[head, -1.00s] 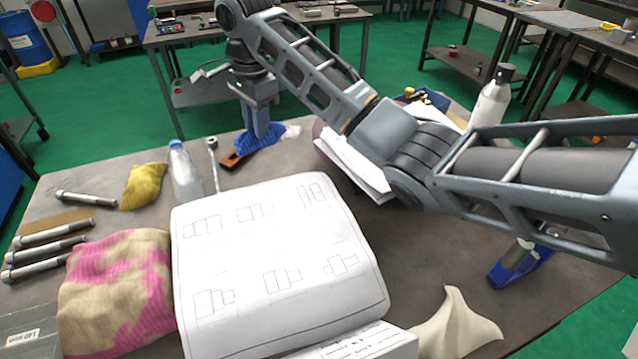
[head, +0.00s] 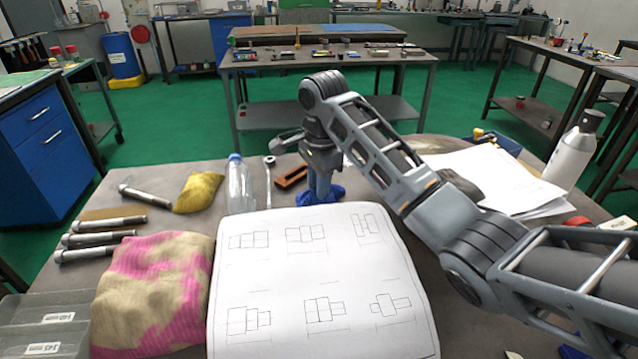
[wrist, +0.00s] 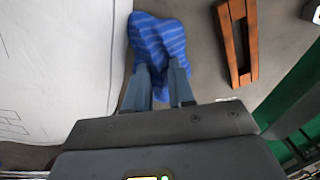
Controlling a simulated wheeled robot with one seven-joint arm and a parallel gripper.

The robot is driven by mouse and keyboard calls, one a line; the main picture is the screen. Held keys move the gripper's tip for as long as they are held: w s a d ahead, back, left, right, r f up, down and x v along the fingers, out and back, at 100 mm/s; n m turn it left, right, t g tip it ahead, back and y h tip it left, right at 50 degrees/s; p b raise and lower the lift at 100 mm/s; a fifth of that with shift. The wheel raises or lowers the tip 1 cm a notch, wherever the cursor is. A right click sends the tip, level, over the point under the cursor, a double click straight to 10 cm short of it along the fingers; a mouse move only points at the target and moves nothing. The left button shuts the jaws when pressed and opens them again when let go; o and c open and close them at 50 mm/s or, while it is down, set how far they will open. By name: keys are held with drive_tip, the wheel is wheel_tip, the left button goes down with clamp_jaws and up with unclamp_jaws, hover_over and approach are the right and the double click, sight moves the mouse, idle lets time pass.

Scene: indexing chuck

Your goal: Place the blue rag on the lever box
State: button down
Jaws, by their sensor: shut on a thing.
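The blue rag (head: 322,194) is bunched under my gripper (head: 320,187), at the far edge of the large drawing sheet. In the wrist view the rag (wrist: 158,40) has lighter stripes and spreads out beyond my fingertips (wrist: 158,75). My gripper is shut on the rag. I cannot tell whether the rag touches the table or hangs just above it. I cannot make out a lever box; the drawing sheet (head: 320,270) bulges and may cover something.
A brown slotted block (head: 291,178) lies left of the rag. A clear bottle (head: 238,185), a wrench (head: 268,180), a yellow cloth (head: 198,192), several bolts (head: 105,222) and a pink-beige cloth (head: 155,285) are further left. Papers (head: 495,178) and a white bottle (head: 572,155) stand right.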

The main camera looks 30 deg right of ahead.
drive_tip(key=c, duration=0.9)
unclamp_jaws()
drive_tip(key=shift+c, duration=0.2)
